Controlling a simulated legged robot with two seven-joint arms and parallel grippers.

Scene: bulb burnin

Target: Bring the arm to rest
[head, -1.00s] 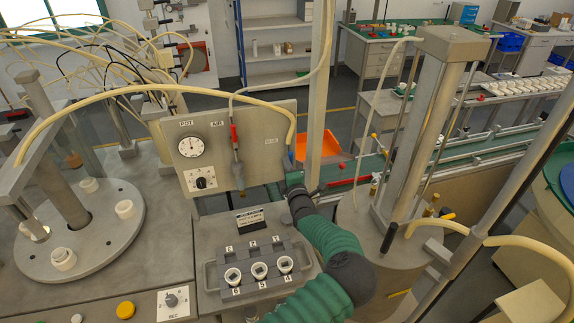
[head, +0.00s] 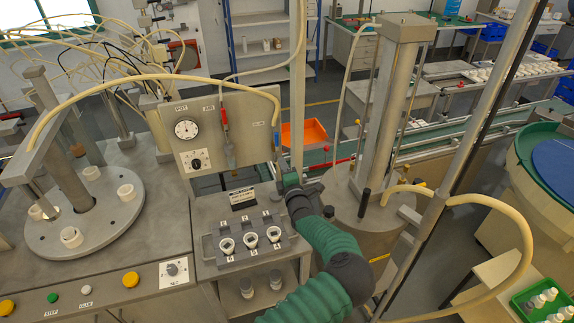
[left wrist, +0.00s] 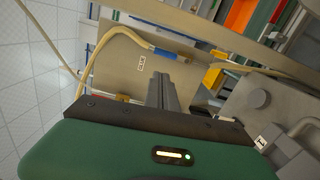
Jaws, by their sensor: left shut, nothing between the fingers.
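My left arm, in green sleeving, comes up from the bottom of the head view. My left gripper (head: 279,158) is at its far end, by the lower right edge of the grey gauge panel (head: 222,130), and looks small and partly hidden there. In the left wrist view the two fingers (left wrist: 163,88) are together with nothing between them. They point toward a beige panel (left wrist: 125,65) with a hose and a blue fitting; I cannot tell whether they touch anything. My right gripper is not in view.
A rack (head: 212,251) with three white-rimmed sockets stands left of my arm. A round turntable (head: 115,225) is at left. A steel column (head: 391,110) on a drum stands right of my arm. A green tray (head: 520,308) with white pieces is at bottom right.

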